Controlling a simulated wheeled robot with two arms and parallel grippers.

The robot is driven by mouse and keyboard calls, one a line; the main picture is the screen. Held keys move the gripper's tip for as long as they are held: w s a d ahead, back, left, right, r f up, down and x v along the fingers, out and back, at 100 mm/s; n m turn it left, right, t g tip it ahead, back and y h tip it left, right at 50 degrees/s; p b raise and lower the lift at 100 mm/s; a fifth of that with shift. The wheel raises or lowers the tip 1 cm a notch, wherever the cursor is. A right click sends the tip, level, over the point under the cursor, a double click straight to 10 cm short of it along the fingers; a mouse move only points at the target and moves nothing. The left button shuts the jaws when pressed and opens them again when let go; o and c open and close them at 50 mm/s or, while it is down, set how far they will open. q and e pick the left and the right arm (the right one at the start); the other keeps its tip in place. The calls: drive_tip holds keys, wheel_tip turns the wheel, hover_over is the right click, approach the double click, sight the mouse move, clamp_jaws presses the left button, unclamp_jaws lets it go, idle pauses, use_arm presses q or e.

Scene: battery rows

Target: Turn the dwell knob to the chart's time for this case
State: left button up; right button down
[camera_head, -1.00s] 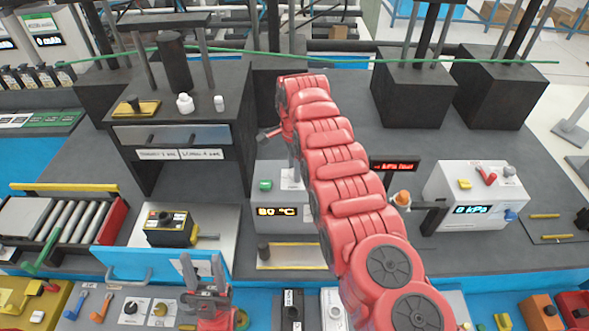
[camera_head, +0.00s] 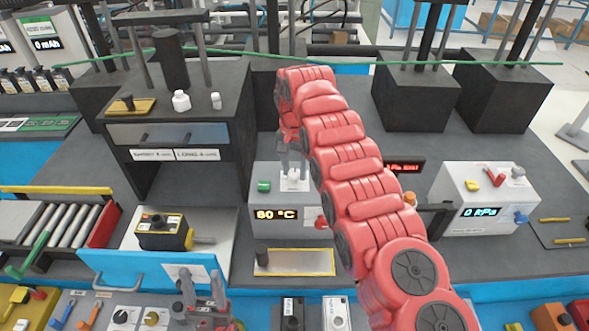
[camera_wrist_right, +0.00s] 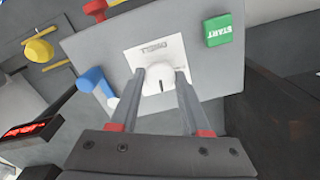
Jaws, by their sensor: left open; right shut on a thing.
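The white dwell knob (camera_wrist_right: 158,80) sits on a white plate marked DWELL, on the sloped top of a grey box with a °C display (camera_head: 276,215). My right gripper (camera_head: 292,155) comes down on the knob from above. In the right wrist view the right gripper's fingers (camera_wrist_right: 160,88) stand on both sides of the knob, shut on it. A dark pointer line on the knob is visible; the dial marks are too small to read. My left gripper (camera_head: 201,287) is open and empty at the front, before a blue panel (camera_head: 140,268) bearing a printed sheet (camera_head: 190,273), too small to read.
A green START button (camera_wrist_right: 218,30) is beside the knob. A white box with a kPa display (camera_head: 480,212) stands to the right. A yellow-edged tray (camera_head: 300,263) lies in front of the °C box. A black press (camera_head: 180,100) stands at the left. My right arm hides part of the bench.

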drive_tip(key=n, duration=0.3)
drive_tip(key=shift+n, duration=0.4)
drive_tip(key=n, duration=0.3)
drive_tip(key=shift+n+p, duration=0.3)
drive_tip(key=shift+p, duration=0.1)
drive_tip(key=n, duration=0.5)
drive_tip(key=shift+n, duration=0.7)
drive_tip(key=shift+c, duration=1.8)
unclamp_jaws()
drive_tip(key=shift+r, duration=0.15)
